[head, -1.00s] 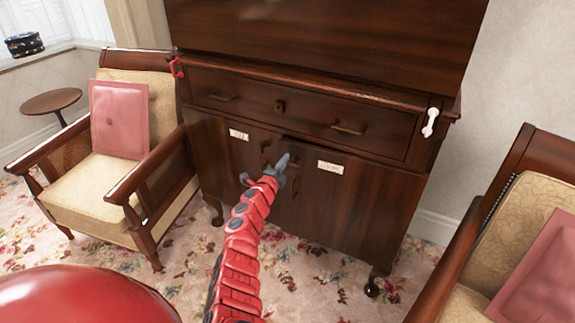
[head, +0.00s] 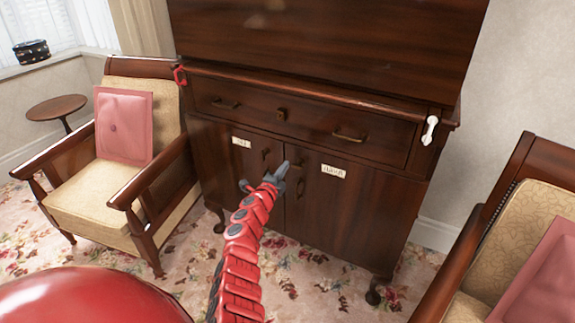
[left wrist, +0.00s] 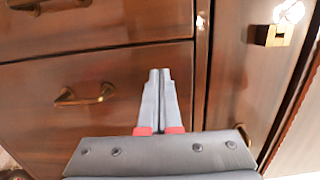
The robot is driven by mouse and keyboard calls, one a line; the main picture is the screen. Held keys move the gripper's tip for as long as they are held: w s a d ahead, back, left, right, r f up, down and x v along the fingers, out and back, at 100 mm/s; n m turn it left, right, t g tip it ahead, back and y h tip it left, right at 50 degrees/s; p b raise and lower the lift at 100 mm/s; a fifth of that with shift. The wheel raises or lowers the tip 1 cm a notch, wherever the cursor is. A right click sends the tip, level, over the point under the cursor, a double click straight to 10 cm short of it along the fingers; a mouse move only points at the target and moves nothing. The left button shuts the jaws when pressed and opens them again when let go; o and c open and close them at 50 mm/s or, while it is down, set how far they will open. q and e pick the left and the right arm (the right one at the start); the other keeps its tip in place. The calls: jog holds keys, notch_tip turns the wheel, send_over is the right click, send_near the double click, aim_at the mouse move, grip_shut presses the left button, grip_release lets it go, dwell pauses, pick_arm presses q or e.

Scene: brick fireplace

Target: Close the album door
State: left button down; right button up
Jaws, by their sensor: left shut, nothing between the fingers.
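The dark wooden cabinet has two lower doors, each with a small pale label. I cannot read the labels surely, so I cannot tell which is the album door. The left door (head: 225,170) and the right door (head: 345,215) both look flush with the front. My left gripper (head: 283,168) is shut and empty at the seam between them, close to the right door's upper left corner; I cannot tell whether it touches. In the left wrist view the closed fingertips (left wrist: 160,72) lie over the brown wood, beside a brass handle (left wrist: 85,95). My right gripper is out of view.
A drawer (head: 305,122) with brass handles sits above the doors. A white object (head: 430,130) is at the cabinet's right corner, a red one (head: 180,75) at its left. Armchairs stand at left (head: 80,200) and right (head: 545,185). Floral carpet lies in front.

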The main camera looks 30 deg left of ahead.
pick_arm(q)
jog(key=s+p, duration=0.1)
jog(key=s, duration=0.9)
jog(key=shift+d+f, duration=0.3)
jog(key=shift+f, duration=0.05)
